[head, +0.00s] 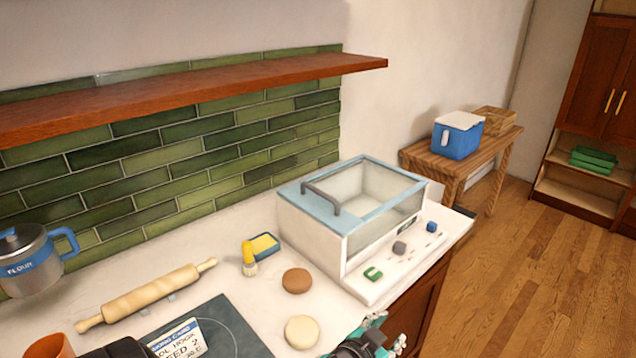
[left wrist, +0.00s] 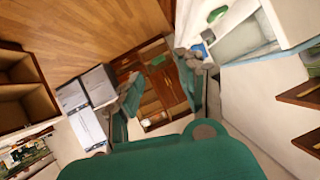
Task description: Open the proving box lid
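The proving box (head: 318,222) is a white case on the counter with a blue-framed glass lid (head: 378,172). The lid lies shut, and a grey handle (head: 322,197) stands on its blue left part. The box also shows at the upper right of the left wrist view (left wrist: 282,22). My left gripper (head: 375,338) is at the bottom edge of the head view, in front of the box's front panel and apart from it. In the left wrist view its two fingers (left wrist: 160,82) are spread with nothing between them. My right gripper is not in view.
A rolling pin (head: 146,297), a yellow-blue sponge (head: 264,245), a small brush (head: 249,262), two dough rounds (head: 297,280) and a flour canister (head: 32,262) lie left of the box. A wooden shelf (head: 200,88) overhangs the counter's back. A blue cooler (head: 458,138) stands beyond.

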